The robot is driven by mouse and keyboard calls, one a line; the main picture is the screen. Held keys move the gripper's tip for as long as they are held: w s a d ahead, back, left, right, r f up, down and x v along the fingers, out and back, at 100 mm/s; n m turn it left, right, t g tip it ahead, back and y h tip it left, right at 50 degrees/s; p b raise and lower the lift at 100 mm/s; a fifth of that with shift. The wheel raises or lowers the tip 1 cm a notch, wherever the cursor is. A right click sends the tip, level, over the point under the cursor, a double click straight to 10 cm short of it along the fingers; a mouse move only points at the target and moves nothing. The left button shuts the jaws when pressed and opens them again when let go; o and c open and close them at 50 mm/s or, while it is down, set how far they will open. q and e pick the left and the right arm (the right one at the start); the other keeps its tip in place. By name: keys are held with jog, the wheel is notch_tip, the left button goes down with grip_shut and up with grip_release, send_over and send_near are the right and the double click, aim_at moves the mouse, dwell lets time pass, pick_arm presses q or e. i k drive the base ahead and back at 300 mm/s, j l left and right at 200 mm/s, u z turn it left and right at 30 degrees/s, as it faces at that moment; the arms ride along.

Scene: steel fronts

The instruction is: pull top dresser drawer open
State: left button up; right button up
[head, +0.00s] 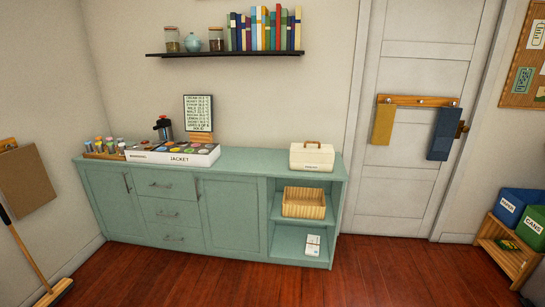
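A long green dresser (233,217) stands against the back wall in the head view. Its top drawer (172,184) is the uppermost of three stacked drawers, left of the middle, and looks shut. A metal bar handle (159,185) lies across the drawer front. The two drawers below (170,238) also look shut. Neither of my grippers shows in the head view.
Wooden floor (225,280) in front of the dresser is clear. Cupboard doors flank the drawers. A box of round items (180,158) and a cream case (311,157) stand on top. A broom (30,260) leans at the left; bins (515,205) stand right.

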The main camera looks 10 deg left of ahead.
aim_at(166, 183)
jog(key=i+j+u, duration=0.15)
jog(key=i+u, duration=0.15)
jog(key=i, duration=0.15)
jog(key=i+u, duration=0.35)
jog(key=i, duration=0.15)
jog(key=i+u, duration=0.3)
jog(key=i, duration=0.15)
jog(key=i+l+u, duration=0.65)
jog(key=i, duration=0.25)
